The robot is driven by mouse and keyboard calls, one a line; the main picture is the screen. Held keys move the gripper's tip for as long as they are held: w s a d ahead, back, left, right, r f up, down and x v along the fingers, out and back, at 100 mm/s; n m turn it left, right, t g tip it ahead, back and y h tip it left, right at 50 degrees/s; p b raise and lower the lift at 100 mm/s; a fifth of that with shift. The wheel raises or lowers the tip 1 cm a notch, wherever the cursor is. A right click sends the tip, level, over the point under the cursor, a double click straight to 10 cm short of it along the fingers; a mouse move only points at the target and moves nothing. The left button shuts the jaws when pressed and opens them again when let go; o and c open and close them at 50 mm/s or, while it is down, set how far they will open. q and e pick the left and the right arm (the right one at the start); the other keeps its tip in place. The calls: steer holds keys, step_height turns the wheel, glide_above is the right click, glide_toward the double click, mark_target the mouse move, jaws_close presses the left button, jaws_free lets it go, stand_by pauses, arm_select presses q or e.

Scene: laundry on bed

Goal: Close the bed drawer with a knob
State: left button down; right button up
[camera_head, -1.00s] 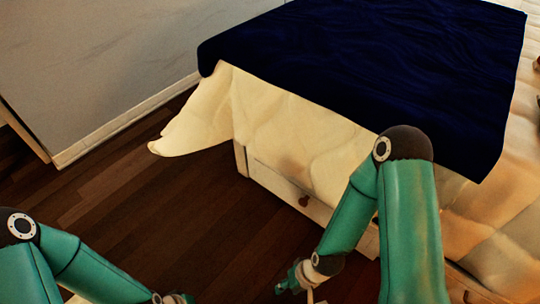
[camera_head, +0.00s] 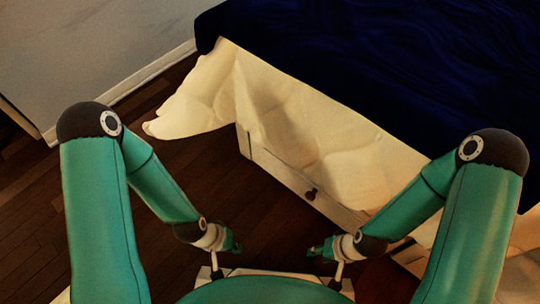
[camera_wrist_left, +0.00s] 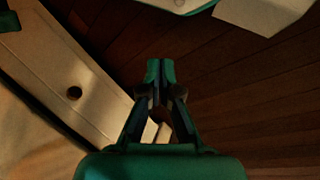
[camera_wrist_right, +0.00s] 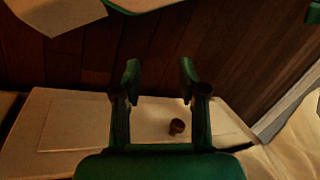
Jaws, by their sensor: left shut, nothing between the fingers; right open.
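The pale bed drawer (camera_head: 283,172) is set low in the bed's side, with a dark round knob (camera_head: 311,194) on its front. The knob also shows in the left wrist view (camera_wrist_left: 74,92) and the right wrist view (camera_wrist_right: 177,127). I cannot tell how far the drawer stands out. My left gripper (camera_head: 235,243) is shut and empty, in front of the drawer and left of the knob; its fingers meet in the left wrist view (camera_wrist_left: 160,70). My right gripper (camera_head: 316,250) is open and empty, in front of the knob and apart from it; its spread fingers show in the right wrist view (camera_wrist_right: 160,70).
A cream sheet (camera_head: 300,120) hangs down the bed's side over the drawer's upper part. A dark blue blanket (camera_head: 380,55) covers the bed. Dark wooden floor (camera_head: 185,170) is clear left of the bed, up to a grey wall (camera_head: 110,50).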

steer(key=shift+o, duration=2.6)
steer(key=shift+r, duration=0.1)
steer(key=o, duration=0.6)
steer(key=shift+w+r+p, duration=0.1)
steer(key=shift+r+p, duration=0.7)
steer(key=shift+p, duration=0.1)
steer(key=shift+c, duration=0.2)
arm_select(q)
steer(key=s+d+f+n+g+h, duration=0.3)
steer(key=s+n+g, duration=0.1)
steer(key=n, duration=0.3)
steer(key=w+d+n+t+h+p, duration=0.1)
steer(key=w+d+n+h, duration=0.4)
steer(key=n, duration=0.1)
steer(key=n+t+y+b, duration=0.1)
steer(key=n+t+b, duration=0.3)
steer(key=n+t, duration=1.15)
glide_toward(276, 151)
steer(key=shift+m+t, duration=0.85)
steer(key=shift+m, duration=0.1)
steer(key=w+d, duration=0.2)
steer(key=w+d+f, duration=0.1)
steer(key=w+d, duration=0.1)
steer(key=shift+w+d+f, duration=0.15)
steer(key=shift+w+d, duration=0.1)
steer(key=shift+w, duration=0.05)
steer(key=shift+w+d, duration=0.3)
steer(key=shift+w, duration=0.15)
arm_select(e)
steer(key=shift+f, duration=1.4)
